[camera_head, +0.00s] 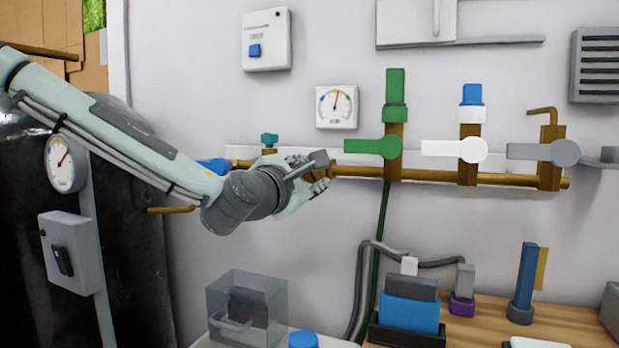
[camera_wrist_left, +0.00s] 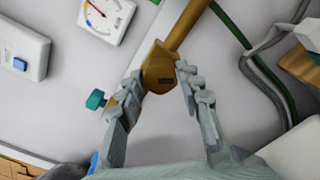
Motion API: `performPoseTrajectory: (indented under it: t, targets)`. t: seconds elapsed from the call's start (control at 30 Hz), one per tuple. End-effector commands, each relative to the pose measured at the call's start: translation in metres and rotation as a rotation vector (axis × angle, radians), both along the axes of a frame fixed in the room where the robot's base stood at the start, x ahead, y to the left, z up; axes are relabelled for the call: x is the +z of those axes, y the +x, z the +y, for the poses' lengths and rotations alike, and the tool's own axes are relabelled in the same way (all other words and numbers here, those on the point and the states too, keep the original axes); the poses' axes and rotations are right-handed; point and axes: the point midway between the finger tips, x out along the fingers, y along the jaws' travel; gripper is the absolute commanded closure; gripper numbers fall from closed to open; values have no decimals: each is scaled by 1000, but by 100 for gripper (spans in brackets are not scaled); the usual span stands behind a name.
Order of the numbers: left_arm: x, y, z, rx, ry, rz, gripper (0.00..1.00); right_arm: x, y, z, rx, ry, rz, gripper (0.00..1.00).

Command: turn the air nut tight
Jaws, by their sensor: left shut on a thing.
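The air nut is a brass hexagonal piece on the brass pipe (camera_head: 350,171). It shows best in the left wrist view (camera_wrist_left: 160,72), with a small dark mark on its face. My left gripper (camera_head: 318,172) reaches in from the left at the wall pipe. In the left wrist view its fingers (camera_wrist_left: 159,84) lie on either side of the nut and are shut on it. In the head view the fingers hide most of the nut. My right gripper is in neither view.
A teal knob (camera_head: 269,139) stands on the pipe left of my gripper. Green (camera_head: 373,146), white (camera_head: 442,148) and grey (camera_head: 530,151) valve handles are to the right. A gauge (camera_head: 337,106) hangs above. A clear box (camera_head: 268,295) and workbench (camera_head: 570,318) are below.

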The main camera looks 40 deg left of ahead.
Motion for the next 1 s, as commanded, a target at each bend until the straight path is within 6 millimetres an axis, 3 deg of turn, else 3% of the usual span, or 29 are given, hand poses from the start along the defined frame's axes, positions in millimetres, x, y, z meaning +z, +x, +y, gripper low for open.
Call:
performPoseTrajectory:
  t: [0.47,0.5,0.67,1.0]
  targets:
    - [2,0,1,1,17,0,94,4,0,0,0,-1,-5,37]
    - [2,0,1,1,16,-1,64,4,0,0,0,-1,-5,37]
    - [2,0,0,1,15,0,44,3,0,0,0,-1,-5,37]
    - [4,0,0,0,15,1,44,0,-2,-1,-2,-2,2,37]
